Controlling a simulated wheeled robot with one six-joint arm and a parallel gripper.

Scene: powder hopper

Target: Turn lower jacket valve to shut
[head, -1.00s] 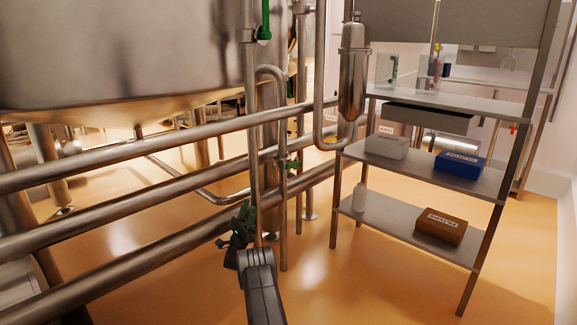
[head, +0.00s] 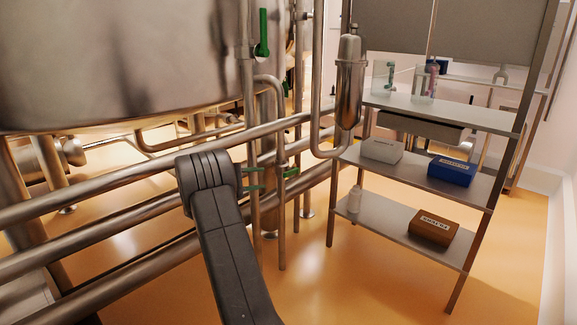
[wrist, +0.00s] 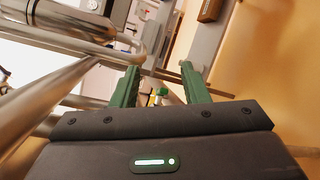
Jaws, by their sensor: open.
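The lower jacket valve shows in the head view as a small green handle (head: 291,172) on a thin vertical pipe, at the level of the long rails. A second green handle (head: 262,34) sits higher on the pipe beside the tank. My gripper (head: 260,179) reaches in from the left, its two green fingers pointing toward the lower handle with a small gap between. In the wrist view the fingers of my gripper (wrist: 158,68) are apart, with nothing clearly held. Small green and yellow bits show between them there; I cannot tell which is the valve.
Thick horizontal rails (head: 120,215) run beside and below my gripper. A steel tank (head: 110,60) fills the upper left. A shelf rack (head: 410,226) with boxes stands to the right. Open orange floor lies in front.

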